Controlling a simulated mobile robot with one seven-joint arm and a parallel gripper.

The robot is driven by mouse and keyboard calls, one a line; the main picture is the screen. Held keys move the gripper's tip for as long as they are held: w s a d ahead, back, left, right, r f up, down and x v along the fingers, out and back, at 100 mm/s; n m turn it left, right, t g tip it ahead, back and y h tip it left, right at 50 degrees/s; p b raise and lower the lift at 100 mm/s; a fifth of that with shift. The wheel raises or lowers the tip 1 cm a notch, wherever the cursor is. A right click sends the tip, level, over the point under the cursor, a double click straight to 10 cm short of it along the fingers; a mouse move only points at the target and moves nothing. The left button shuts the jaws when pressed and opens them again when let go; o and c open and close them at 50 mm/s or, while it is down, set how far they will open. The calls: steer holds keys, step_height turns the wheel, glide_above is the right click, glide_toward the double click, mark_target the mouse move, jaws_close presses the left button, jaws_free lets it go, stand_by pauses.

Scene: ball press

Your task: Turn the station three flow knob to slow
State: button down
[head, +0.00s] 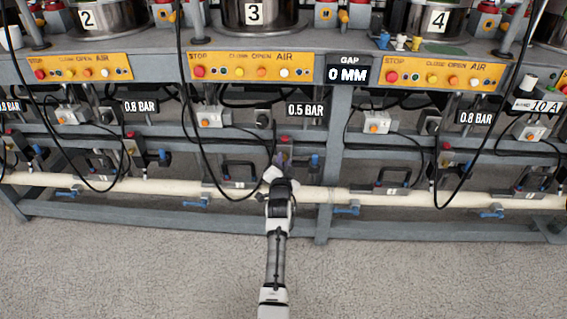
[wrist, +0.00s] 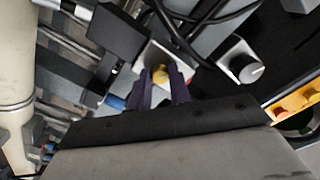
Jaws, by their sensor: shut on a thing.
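My gripper (head: 284,162) is at the lower piping under station three, just below the 0.5 BAR sign. In the wrist view its two dark fingers (wrist: 163,80) are shut on a small yellow knob (wrist: 160,74) on a pale mount. This appears to be the flow knob, but no slow marking is readable and its setting cannot be told. In the head view the knob is hidden behind my gripper.
A black block (wrist: 116,32) and dark cables are near the fingers. A pale pipe (head: 330,193) runs low along the frame. Station three's panel (head: 250,67) is above.

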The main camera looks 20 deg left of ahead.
steer(key=n+b, duration=0.1)
steer(key=n, duration=0.2)
steer(key=shift+d, duration=0.1)
steer(key=n, duration=0.3)
steer(key=shift+n, duration=0.4)
steer(key=n, duration=0.4)
steer(key=shift+r, duration=0.1)
steer(key=shift+n, duration=2.1)
steer(key=c, duration=1.3)
jaws_free()
